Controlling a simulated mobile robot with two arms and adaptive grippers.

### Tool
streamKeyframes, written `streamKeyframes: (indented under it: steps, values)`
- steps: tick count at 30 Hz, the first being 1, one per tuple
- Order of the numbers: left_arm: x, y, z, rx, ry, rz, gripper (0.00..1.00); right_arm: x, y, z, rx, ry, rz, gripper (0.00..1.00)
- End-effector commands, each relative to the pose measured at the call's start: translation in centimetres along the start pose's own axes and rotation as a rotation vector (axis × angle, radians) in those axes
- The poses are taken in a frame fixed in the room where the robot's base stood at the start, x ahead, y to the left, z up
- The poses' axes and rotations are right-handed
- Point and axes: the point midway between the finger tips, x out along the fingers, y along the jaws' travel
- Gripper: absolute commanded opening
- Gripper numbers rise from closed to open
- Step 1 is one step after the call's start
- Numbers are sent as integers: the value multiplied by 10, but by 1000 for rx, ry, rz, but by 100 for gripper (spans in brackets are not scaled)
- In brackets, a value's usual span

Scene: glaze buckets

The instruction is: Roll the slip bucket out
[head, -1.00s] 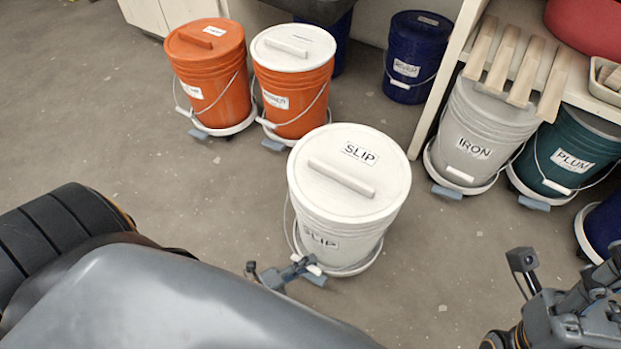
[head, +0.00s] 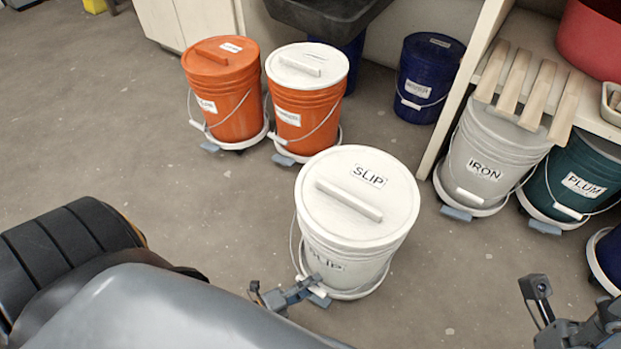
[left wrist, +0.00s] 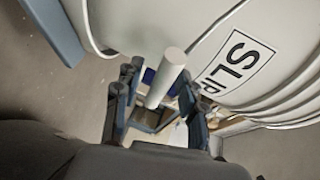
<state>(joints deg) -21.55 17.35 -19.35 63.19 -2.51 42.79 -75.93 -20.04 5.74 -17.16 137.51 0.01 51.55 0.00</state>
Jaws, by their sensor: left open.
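The white slip bucket (head: 335,232), with a lid and SLIP labels, stands upright on a dolly in the middle of the floor in the head view. Its wall and label also show close up in the left wrist view (left wrist: 205,30). My left gripper (head: 290,294) is at the bucket's lower front left. In the left wrist view its fingers (left wrist: 152,95) are open on either side of the bucket's white handle grip (left wrist: 167,75); contact cannot be told. My right gripper (head: 540,300) is at the lower right edge, partly cut off, apart from the bucket.
Two orange buckets (head: 235,110) on dollies stand behind left. A dark blue bucket (head: 420,85) is at the back. Floor (head: 160,150) is clear at left.

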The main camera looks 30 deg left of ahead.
Motion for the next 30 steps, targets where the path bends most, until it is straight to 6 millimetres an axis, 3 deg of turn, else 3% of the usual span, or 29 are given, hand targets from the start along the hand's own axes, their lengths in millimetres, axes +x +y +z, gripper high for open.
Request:
streamKeyframes:
  steps: [5,16,30]
  values:
    - [-14,1,0,0,0,2,40,-1,0,0,0,-3,2,40]
    - [-69,1,0,0,0,2,40,0,0,0,0,0,1,40]
    - [-75,0,0,0,0,0,40,0,0,0,1,0,0,40]
